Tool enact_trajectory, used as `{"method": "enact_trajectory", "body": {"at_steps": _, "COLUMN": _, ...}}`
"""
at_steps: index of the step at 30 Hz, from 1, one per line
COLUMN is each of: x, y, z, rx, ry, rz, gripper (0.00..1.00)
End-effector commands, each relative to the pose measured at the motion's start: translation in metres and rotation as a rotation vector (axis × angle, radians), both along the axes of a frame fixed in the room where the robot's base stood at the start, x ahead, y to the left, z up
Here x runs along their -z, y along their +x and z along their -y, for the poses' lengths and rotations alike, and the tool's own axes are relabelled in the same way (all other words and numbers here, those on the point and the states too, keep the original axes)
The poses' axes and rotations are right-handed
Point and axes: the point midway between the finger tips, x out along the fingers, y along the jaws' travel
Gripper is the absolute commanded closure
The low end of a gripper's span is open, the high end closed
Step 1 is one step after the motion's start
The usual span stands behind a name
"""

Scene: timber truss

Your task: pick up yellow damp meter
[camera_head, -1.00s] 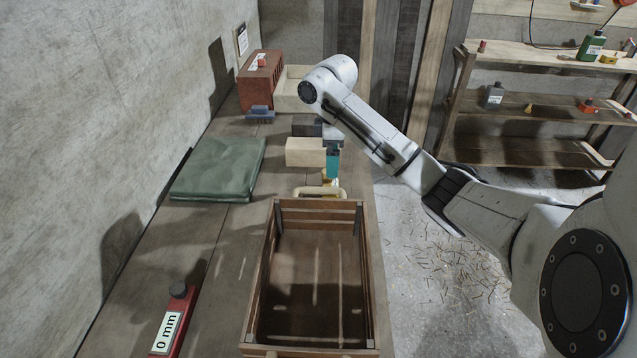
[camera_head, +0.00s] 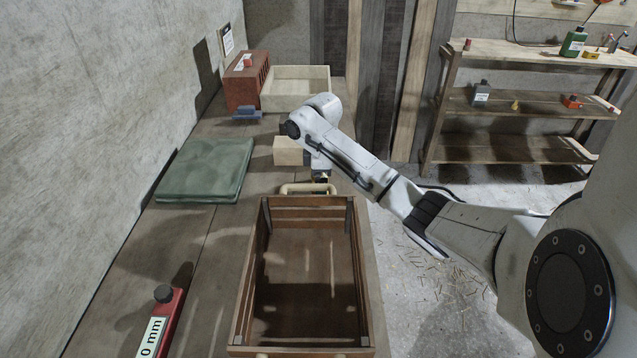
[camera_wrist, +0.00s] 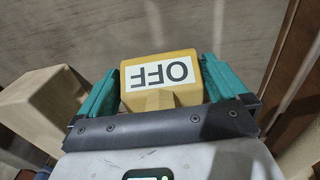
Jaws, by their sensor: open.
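The yellow damp meter (camera_wrist: 140,92) carries a white label reading OFF, upside down in the wrist view. It lies between the two teal fingers of my gripper (camera_wrist: 160,66), which is open. The fingers stand close on either side of it; I cannot tell whether either touches. In the head view my gripper (camera_head: 318,172) is low over the bench behind the crate, and only a small bit of yellow shows there. The arm hides most of the meter in that view.
A slatted wooden crate (camera_head: 245,285) stands just in front of the gripper. A pale timber block (camera_head: 287,152) is close on the left. A green folded cloth (camera_head: 205,170), a red brick (camera_head: 243,88) and a pale tray (camera_head: 300,72) lie further off. Shelves (camera_head: 520,105) stand right.

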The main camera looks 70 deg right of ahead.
Motion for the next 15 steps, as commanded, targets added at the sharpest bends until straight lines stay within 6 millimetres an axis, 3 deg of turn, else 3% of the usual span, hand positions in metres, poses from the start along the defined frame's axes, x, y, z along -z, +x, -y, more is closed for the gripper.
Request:
{"method": "enact_trajectory", "body": {"at_steps": 3, "x": -0.0001, "y": -0.0001, "z": 0.0000, "rx": 0.000, "ry": 0.000, "rz": 0.000, "gripper": 0.01}}
{"method": "enact_trajectory", "body": {"at_steps": 15, "x": -0.0004, "y": -0.0001, "z": 0.0000, "rx": 0.000, "ry": 0.000, "rz": -0.001, "gripper": 0.39}}
